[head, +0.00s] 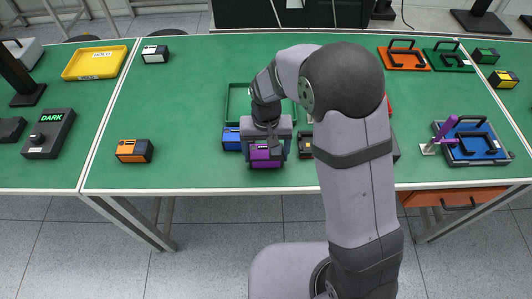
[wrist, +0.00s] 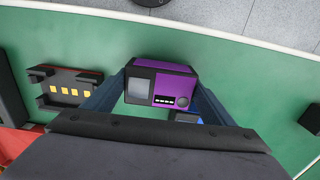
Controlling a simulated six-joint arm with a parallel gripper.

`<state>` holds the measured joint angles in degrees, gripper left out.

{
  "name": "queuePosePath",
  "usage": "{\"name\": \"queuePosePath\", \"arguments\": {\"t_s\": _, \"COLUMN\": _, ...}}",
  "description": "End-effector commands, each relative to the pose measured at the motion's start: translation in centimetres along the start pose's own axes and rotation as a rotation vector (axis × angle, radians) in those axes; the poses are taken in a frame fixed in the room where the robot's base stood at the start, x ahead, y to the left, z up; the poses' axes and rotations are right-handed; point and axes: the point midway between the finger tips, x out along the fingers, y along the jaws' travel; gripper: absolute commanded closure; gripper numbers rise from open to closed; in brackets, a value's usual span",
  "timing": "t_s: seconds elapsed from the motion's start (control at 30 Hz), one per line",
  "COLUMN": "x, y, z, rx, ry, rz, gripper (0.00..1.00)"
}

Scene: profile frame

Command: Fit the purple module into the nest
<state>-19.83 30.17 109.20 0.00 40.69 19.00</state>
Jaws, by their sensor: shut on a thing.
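The purple module (head: 264,153) is a small box held between the two fingers of my gripper (head: 266,148) near the table's front edge. In the wrist view the purple module (wrist: 178,82) shows a grey screen, a row of light marks and a round knob. The blue-grey fingers of my gripper (wrist: 160,97) are shut on its two sides. A dark holder with yellow pads and raised end brackets, seemingly the nest (wrist: 66,90), lies apart from the module at left in the wrist view. In the head view the nest (head: 305,145) is right of my gripper, partly hidden by my arm.
A blue module (head: 231,138) stands close left of my gripper. A green tray (head: 235,104) lies behind. An orange module (head: 134,151) is farther left. A blue fixture with a purple lever (head: 472,147) is at right. Green table is clear between the orange and blue modules.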

Motion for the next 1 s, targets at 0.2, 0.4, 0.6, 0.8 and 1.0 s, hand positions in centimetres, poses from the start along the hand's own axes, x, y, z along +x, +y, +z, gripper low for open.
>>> {"name": "queuePosePath", "arguments": {"t_s": 0.2, "x": 1.1, "y": 0.0, "z": 0.0, "rx": 0.0, "ry": 0.001, "rz": -0.001, "gripper": 0.49}}
{"name": "queuePosePath", "arguments": {"t_s": 0.4, "x": 1.2, "y": 0.0, "z": -0.1, "rx": 0.0, "ry": 0.002, "rz": -0.001, "gripper": 0.49}}
{"name": "queuePosePath", "arguments": {"t_s": 0.6, "x": 1.6, "y": 0.0, "z": 0.0, "rx": 0.0, "ry": 0.002, "rz": -0.001, "gripper": 0.49}}
{"name": "queuePosePath", "arguments": {"t_s": 0.8, "x": 1.7, "y": 0.0, "z": 0.0, "rx": 0.0, "ry": 0.001, "rz": 0.0, "gripper": 0.03}}
{"name": "queuePosePath", "arguments": {"t_s": 1.0, "x": 1.7, "y": 0.0, "z": 0.0, "rx": 0.0, "ry": 0.001, "rz": 0.0, "gripper": 0.03}}
